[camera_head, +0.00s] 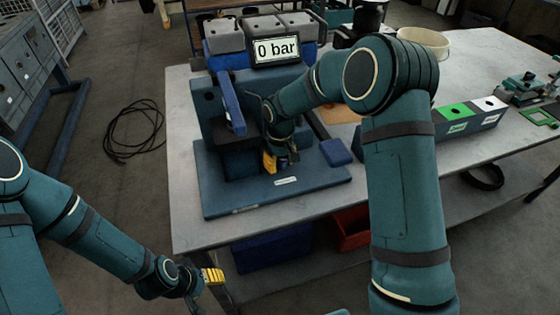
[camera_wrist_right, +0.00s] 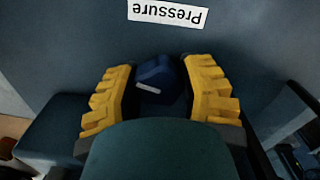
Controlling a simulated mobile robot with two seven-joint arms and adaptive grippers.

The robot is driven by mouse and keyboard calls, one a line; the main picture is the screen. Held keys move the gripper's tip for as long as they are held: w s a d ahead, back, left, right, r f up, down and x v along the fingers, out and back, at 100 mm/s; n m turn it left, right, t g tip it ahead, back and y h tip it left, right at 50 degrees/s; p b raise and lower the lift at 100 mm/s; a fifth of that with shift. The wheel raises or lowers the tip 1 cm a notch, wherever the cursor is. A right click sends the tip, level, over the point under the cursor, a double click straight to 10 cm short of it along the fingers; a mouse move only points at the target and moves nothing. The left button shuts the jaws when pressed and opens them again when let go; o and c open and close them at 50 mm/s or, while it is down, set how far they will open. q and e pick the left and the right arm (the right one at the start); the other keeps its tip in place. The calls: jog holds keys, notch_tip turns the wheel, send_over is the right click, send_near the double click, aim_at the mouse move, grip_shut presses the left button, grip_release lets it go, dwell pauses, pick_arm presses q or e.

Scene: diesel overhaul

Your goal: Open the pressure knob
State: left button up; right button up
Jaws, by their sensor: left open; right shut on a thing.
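The pressure knob (camera_wrist_right: 155,80) is a dark blue knob with a small white mark. It sits between the yellow fingers of my right gripper (camera_wrist_right: 158,95), which is shut on it. A white "Pressure" label (camera_wrist_right: 167,13) shows upside down just beyond it. In the head view, my right gripper (camera_head: 281,162) is low at the front of the blue test stand (camera_head: 215,190); the knob is hidden there. The display (camera_head: 276,51) on the stand reads 0 bar. My left gripper (camera_head: 212,276) is open and empty, off the table's front left corner.
The stand has a blue lever (camera_head: 231,105) at its left. A box with green and white tops (camera_head: 466,128) and a white bucket (camera_head: 424,44) stand on the grey table (camera_head: 420,180) to the right. A red bin (camera_head: 350,229) is below. A black cable lies on the floor.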

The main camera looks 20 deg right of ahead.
aim_at(280, 160)
jog(key=shift+n, duration=1.6)
jog(key=o, duration=1.2)
notch_tip(280, 160, up, 12)
